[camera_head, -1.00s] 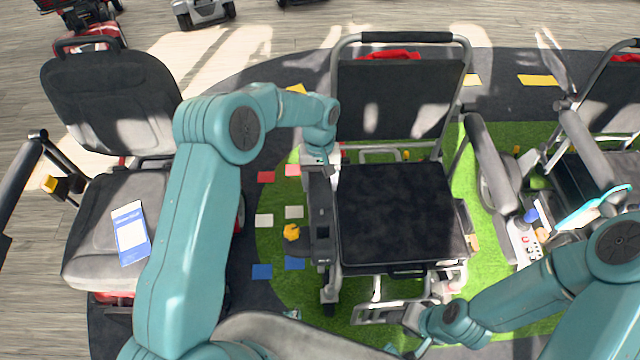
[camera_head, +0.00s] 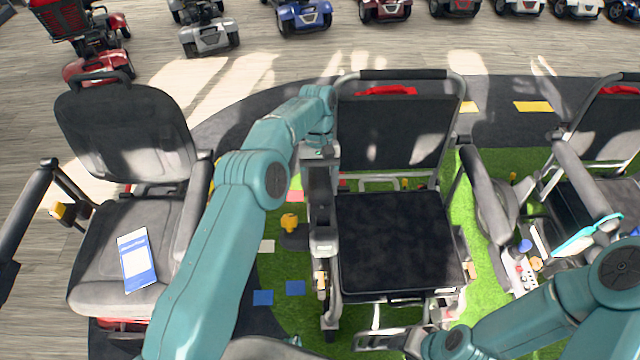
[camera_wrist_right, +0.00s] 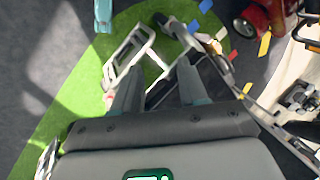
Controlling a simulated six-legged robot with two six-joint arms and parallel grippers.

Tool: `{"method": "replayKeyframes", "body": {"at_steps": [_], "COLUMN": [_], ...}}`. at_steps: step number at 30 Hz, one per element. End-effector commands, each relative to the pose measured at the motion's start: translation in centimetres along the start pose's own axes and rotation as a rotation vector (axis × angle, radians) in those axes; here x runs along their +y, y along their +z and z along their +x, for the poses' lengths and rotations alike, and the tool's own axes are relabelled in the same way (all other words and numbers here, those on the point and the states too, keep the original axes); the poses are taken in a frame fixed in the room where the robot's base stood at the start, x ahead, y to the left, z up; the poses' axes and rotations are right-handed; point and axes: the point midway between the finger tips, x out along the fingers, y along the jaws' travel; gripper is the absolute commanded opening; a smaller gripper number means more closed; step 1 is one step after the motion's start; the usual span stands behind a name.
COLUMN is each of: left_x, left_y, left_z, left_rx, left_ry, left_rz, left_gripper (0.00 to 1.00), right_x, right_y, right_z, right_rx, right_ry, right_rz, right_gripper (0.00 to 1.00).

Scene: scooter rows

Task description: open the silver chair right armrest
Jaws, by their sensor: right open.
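The silver chair (camera_head: 399,240) stands in the middle of the head view, with a black seat and back in a silver frame.
A grey scooter seat (camera_head: 125,240) with a blue-and-white card (camera_head: 136,260) stands at left. Another chair (camera_head: 605,120) and a scooter tiller (camera_head: 525,270) crowd the right. A yellow knob (camera_head: 289,222) and coloured tiles lie left of the chair. Scooters line the back.

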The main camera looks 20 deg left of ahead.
Motion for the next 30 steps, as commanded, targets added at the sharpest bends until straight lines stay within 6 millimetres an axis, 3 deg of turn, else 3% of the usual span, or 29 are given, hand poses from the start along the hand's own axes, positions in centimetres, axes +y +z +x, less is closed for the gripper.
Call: {"method": "replayKeyframes", "body": {"at_steps": [2,6,10,14,20,25,30], "left_x": [0.0,0.0,0.0,0.0,0.0,0.0,0.0], "left_y": [-0.1,-0.1,-0.1,-0.1,-0.1,-0.1,-0.1], "left_z": [-0.2,-0.2,-0.2,-0.3,-0.3,-0.3,-0.3], "left_rx": [0.008,0.009,0.009,0.010,0.010,0.011,0.011], "left_ry": [0.004,0.005,0.005,0.005,0.004,0.004,0.004], "left_rz": [0.000,0.001,0.001,0.001,0.001,0.001,0.001], "left_gripper": [0.10,0.10,0.10,0.10,0.10,0.10,0.10], "right_x": [0.0,0.2,0.8,0.6,-3.4,-8.4,-12.1], "right_y": [0.0,0.2,1.8,4.6,7.5,6.6,2.7], "right_z": [0.0,0.3,1.9,3.9,5.1,4.5,2.8], "right_rx": [0.000,-0.023,-0.152,-0.393,-0.813,-1.179,-1.544], "right_ry": [0.000,0.005,0.027,0.043,-0.014,-0.154,-0.382], "right_rz": [0.000,0.023,0.149,0.390,0.802,1.105,1.313], "right_gripper": [0.43,0.00,0.00,0.00,0.00,0.00,0.00]}}
